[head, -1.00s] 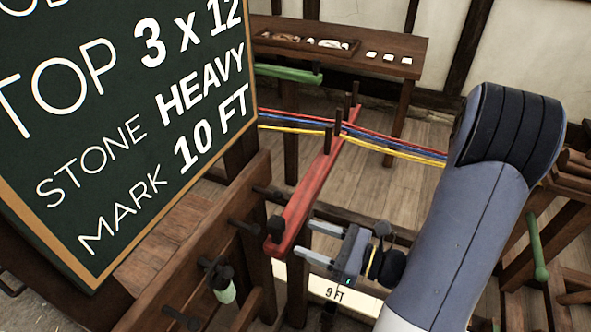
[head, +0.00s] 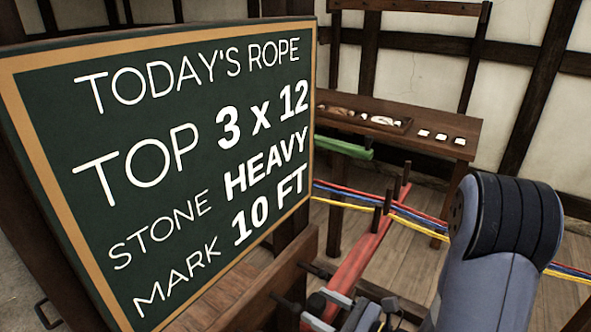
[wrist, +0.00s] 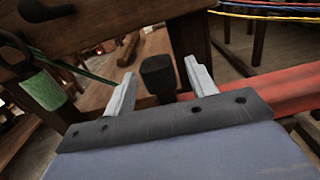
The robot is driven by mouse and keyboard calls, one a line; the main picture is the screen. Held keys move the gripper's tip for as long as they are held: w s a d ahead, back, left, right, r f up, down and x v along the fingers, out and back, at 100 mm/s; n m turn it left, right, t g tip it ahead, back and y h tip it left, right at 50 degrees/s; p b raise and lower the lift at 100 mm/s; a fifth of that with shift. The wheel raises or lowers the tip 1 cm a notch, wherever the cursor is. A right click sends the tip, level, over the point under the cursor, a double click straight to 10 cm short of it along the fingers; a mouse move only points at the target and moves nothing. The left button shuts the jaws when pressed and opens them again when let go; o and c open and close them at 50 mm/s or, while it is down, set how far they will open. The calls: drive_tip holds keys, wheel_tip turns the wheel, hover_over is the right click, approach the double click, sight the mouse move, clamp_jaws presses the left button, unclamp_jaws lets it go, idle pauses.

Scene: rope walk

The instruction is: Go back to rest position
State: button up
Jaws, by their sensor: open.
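My gripper (wrist: 160,82) is open in the wrist view, its two pale fingers spread with nothing held between them. Beyond the fingers a dark knob (wrist: 158,76) stands at the near end of a red bar (wrist: 290,90); I cannot tell whether anything touches it. In the head view my gripper (head: 335,312) is low in the picture, beside the near end of the red bar (head: 362,252), and partly cut off by the bottom edge. My arm rises at the right.
A chalkboard (head: 170,160) reading TOP 3 x 12, STONE HEAVY, MARK 10 FT fills the left. Red, blue and yellow strands (head: 425,220) cross behind my arm. A table (head: 455,146) stands at the back.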

sight(309, 301)
drive_tip(key=shift+x, duration=1.8)
